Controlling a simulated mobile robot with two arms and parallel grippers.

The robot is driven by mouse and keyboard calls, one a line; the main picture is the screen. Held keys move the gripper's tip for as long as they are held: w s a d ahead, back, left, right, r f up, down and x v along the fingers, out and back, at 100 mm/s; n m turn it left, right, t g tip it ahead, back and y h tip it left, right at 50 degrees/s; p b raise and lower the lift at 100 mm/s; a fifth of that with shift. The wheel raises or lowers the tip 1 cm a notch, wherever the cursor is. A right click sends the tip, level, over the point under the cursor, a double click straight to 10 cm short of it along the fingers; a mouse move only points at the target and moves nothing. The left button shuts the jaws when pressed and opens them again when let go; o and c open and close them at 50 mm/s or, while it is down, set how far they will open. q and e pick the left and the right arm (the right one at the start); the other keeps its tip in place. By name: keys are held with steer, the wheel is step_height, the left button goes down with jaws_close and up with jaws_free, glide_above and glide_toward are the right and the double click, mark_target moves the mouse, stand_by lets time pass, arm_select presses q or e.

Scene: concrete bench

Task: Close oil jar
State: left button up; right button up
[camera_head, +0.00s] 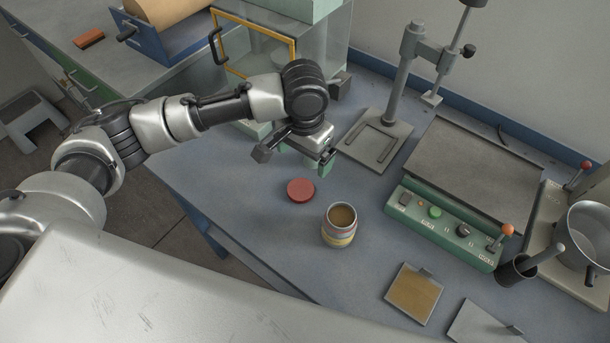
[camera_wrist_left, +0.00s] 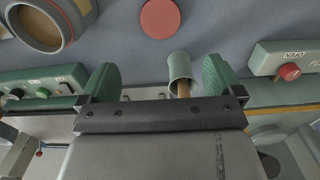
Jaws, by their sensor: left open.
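The oil jar (camera_head: 338,237) stands upright and open on the bench, with brown contents showing at its mouth. It also shows in the left wrist view (camera_wrist_left: 42,36) at the upper left. The round red lid (camera_head: 300,190) lies flat on the bench to the left of the jar, and also shows at the top of the left wrist view (camera_wrist_left: 161,18). My left gripper (camera_head: 307,157) is behind the lid, apart from it. Its green fingers (camera_wrist_left: 158,75) are spread wide and hold nothing. My right gripper is not in view.
A small green cup (camera_wrist_left: 180,66) stands near my left fingers. A green control box (camera_head: 445,225) with a grey plate is right of the jar. A stand (camera_head: 385,140) is behind, and a glass case (camera_head: 290,50) at the back. A tan pad (camera_head: 413,294) lies in front.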

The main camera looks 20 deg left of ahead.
arm_select(q)
steer(key=s, duration=0.1)
glide_above(302, 187)
steer(key=f, duration=0.4)
steer(key=shift+d+f, duration=0.2)
steer(key=shift+f, duration=0.5)
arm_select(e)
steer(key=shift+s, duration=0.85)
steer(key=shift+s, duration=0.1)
arm_select(q)
steer(key=shift+f, duration=0.3)
steer(key=f, duration=0.4)
steer(key=shift+a+f, duration=0.2)
steer(key=shift+f, duration=0.1)
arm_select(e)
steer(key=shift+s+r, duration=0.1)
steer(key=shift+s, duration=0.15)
